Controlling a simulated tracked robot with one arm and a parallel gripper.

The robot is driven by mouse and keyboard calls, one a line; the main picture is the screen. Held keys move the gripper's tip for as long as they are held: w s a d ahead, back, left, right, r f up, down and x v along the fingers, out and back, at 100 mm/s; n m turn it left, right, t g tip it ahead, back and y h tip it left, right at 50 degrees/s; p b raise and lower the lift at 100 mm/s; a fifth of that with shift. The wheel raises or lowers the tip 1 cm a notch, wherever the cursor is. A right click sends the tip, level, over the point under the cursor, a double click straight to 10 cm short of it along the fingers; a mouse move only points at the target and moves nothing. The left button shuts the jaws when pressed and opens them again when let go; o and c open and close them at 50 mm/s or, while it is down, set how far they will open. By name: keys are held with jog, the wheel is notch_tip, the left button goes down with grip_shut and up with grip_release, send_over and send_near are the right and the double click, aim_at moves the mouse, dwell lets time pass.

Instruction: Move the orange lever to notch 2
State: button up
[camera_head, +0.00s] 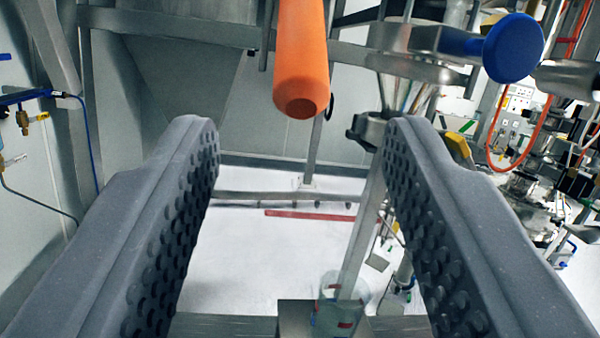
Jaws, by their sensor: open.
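The orange lever (302,55) hangs down from the top edge of the camera view, a little right of centre, with its rounded end lowest. Its upper part is cut off by the frame, and no notches can be made out. My gripper (303,135) is open, with one dark grey studded finger at the left and one at the right. In the picture the lever's end lies above and between the two fingertips. Neither finger appears to touch it, and nothing is between the fingers.
A blue round knob (512,48) sits at the upper right on metal fittings. A metal funnel (402,70) and clamp stand right of the lever. A clear container (342,300) is low in the middle. Hoses and equipment crowd the right; the white floor (260,250) looks mostly clear.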

jog(key=v, duration=0.4)
jog(key=shift+b, duration=0.3)
jog(key=shift+c, duration=0.4)
